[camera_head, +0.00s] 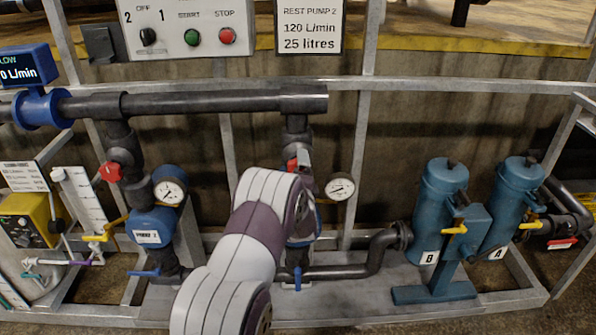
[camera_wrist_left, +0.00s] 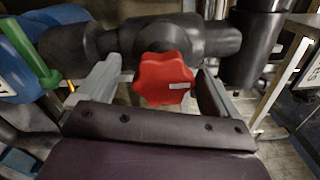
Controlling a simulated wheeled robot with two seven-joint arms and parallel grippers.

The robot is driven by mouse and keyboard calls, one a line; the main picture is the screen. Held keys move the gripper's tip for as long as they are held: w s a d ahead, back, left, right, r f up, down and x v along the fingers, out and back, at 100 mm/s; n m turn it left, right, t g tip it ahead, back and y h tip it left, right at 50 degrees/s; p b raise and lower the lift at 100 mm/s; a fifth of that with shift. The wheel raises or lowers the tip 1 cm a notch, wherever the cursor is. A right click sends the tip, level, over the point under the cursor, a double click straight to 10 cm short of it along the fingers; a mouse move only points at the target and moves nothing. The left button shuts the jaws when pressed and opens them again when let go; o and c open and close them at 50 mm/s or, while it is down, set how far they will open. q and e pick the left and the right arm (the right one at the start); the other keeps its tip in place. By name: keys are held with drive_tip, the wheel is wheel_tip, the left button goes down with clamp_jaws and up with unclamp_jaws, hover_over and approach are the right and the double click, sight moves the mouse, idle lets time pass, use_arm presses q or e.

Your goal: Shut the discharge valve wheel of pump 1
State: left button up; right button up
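The left pump (camera_head: 152,228) is blue, with a small label that seems to read PUMP 1. Its red valve wheel (camera_head: 111,171) sits on the riser above it. A second red wheel (camera_head: 292,163) is on the right riser, whose pump is mostly hidden behind my left arm. My left gripper (camera_head: 298,160) is at this right-hand wheel, away from the left pump's wheel. In the left wrist view, a lobed red wheel (camera_wrist_left: 163,78) lies between the open fingers of my left gripper (camera_wrist_left: 157,85), with a gap on each side. My right gripper is not in view.
A dark header pipe (camera_head: 200,103) runs above both risers. A pressure gauge (camera_head: 340,187) is right of my gripper, another gauge (camera_head: 170,191) by the left pump. Grey frame posts (camera_head: 359,150) stand close by. Blue filter housings (camera_head: 440,205) are at right.

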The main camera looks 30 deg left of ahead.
use_arm(q)
drive_tip(key=shift+r, duration=0.1)
drive_tip(key=v, duration=1.2)
drive_tip(key=shift+s, duration=0.35)
drive_tip(key=shift+d, duration=0.1)
